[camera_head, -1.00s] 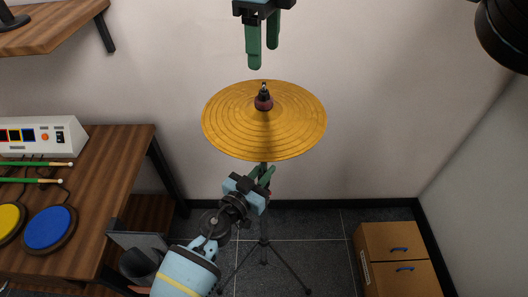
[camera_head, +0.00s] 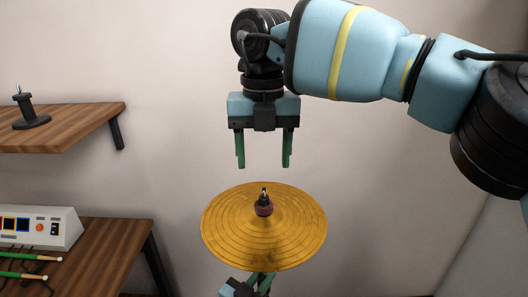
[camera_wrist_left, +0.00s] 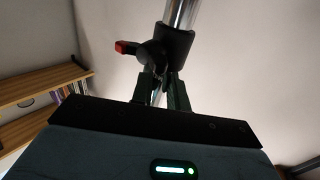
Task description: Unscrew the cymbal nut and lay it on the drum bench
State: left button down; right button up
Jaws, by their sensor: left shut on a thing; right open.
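The gold cymbal (camera_head: 225,238) sits level on its stand. A dark cymbal nut (camera_head: 264,196) sits above a dark red felt (camera_head: 264,209) at its centre, with the rod tip showing. My right gripper (camera_head: 264,165) is open and empty, pointing down above the nut, its green fingers apart on either side of the rod's line. My left gripper (camera_head: 264,281) shows partly below the cymbal. In the left wrist view, its fingers (camera_wrist_left: 162,92) are shut on the stand's pole (camera_wrist_left: 181,14), just below a black clamp with a red-tipped lever (camera_wrist_left: 127,47).
The wooden drum bench (camera_head: 112,252) is at lower left, bearing a white control box (camera_head: 62,228) and green drumsticks (camera_head: 30,257). A shelf (camera_head: 75,128) with a small black stand (camera_head: 30,112) is above it. Plain wall lies behind the cymbal.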

aim_at(264, 191)
jog(key=m, duration=0.4)
jog(key=shift+m, duration=0.4)
jog(key=m, duration=0.4)
jog(key=shift+m, duration=0.3)
jog(key=m, duration=0.9)
jog(key=shift+d+f, duration=0.1)
jog(key=shift+f, duration=3.85)
